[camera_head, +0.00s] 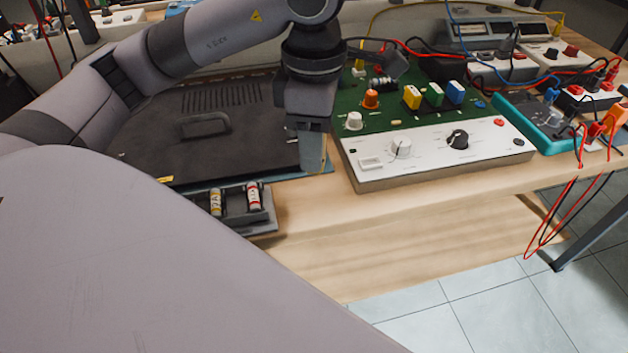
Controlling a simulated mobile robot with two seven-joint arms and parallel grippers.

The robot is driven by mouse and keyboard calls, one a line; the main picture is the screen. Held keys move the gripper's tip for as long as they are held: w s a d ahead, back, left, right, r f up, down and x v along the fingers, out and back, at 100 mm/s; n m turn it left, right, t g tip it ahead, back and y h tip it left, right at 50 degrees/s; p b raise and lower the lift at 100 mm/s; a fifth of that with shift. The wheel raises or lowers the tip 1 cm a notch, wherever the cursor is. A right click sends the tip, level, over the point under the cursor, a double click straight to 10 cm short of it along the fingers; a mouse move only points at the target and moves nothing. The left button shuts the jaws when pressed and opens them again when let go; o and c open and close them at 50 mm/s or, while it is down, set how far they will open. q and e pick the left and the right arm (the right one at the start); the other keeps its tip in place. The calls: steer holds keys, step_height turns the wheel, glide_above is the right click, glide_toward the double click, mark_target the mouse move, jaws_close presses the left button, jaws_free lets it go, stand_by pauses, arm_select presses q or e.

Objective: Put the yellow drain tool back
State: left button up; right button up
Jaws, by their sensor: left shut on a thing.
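My left gripper (312,150) points down at the front left edge of the green and white bench unit (430,160). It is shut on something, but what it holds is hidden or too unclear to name. I cannot make out a drain tool for sure. A yellow block (412,97) stands on the unit's green top, beside a green block (434,95) and a blue block (455,92). A yellow-and-white cylinder (216,202) and a red-and-white cylinder (253,197) sit in a small dark holder (264,222) at the table's front edge. My right gripper is out of view.
A black ribbed case (150,150) lies left of my gripper. Instruments with red, black, blue and yellow leads (575,70) crowd the right and back. Red leads hang over the front edge. Bare wooden tabletop (310,198) shows in front of the unit.

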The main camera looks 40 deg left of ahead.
arm_select(q)
step_height(320, 180, down, 3)
steer(key=shift+r, duration=0.15)
step_height(320, 180, down, 4)
steer(key=shift+f, duration=0.1)
steer(key=shift+f+b, duration=0.1)
steer(key=shift+b, duration=0.35)
steer(key=o, duration=1)
